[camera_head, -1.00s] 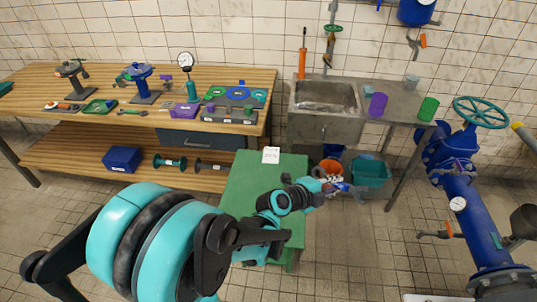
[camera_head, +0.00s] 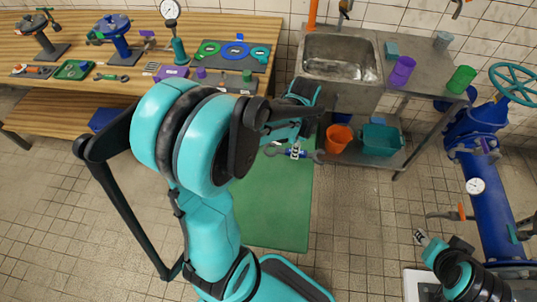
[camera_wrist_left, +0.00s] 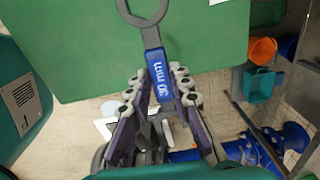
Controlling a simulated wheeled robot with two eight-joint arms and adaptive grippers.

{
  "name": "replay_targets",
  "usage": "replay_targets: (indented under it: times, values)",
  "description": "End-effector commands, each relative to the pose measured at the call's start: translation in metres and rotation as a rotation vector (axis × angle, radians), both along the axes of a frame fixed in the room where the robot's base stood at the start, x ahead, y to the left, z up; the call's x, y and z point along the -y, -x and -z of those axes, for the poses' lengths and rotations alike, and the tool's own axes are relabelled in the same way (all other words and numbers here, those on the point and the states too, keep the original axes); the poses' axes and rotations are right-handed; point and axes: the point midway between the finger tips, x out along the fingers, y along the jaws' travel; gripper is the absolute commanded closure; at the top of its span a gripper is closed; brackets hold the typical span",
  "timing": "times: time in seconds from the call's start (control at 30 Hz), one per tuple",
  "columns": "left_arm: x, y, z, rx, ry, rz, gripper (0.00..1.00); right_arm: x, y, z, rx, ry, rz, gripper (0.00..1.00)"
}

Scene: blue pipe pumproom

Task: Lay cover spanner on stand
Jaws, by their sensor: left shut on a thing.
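The cover spanner (camera_wrist_left: 155,65) is grey with a blue handle band marked 30 mm. My left gripper (camera_wrist_left: 158,92) is shut on its handle in the left wrist view. The spanner's ring end points away from the gripper, over the green stand top (camera_wrist_left: 205,40). In the head view the spanner (camera_head: 294,154) lies level across the far part of the green stand (camera_head: 275,205); its height above it is unclear. My left forearm hides part of the stand. My right gripper (camera_head: 421,237) is at the lower right, away from the stand; its finger gap is too small to judge.
A sink (camera_head: 342,62) and an orange bucket (camera_head: 338,138) with a teal crate (camera_head: 380,139) are beyond the stand. A wooden workbench (camera_head: 75,40) with tools stands at the back left. Blue pipework (camera_head: 490,185) rises at the right. The near stand top is clear.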

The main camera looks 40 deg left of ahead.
Motion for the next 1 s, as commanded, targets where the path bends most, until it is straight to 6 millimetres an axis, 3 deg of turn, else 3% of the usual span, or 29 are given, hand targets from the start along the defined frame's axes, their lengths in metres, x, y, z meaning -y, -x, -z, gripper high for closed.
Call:
replay_targets:
  times: [0.5, 0.77, 1.0]
  values:
    - [-0.102, 0.032, 0.063, -0.017, 0.006, -0.024, 1.00, 0.000, 0.000, 0.037, 0.000, 0.000, 0.000, 0.60]
    - [-0.114, 0.035, 0.076, -0.017, 0.006, -0.018, 1.00, 0.000, 0.000, 0.044, 0.000, 0.000, 0.000, 0.60]
    - [-0.113, 0.035, 0.110, -0.017, 0.006, -0.018, 1.00, 0.000, 0.000, 0.062, 0.000, 0.000, 0.000, 0.60]
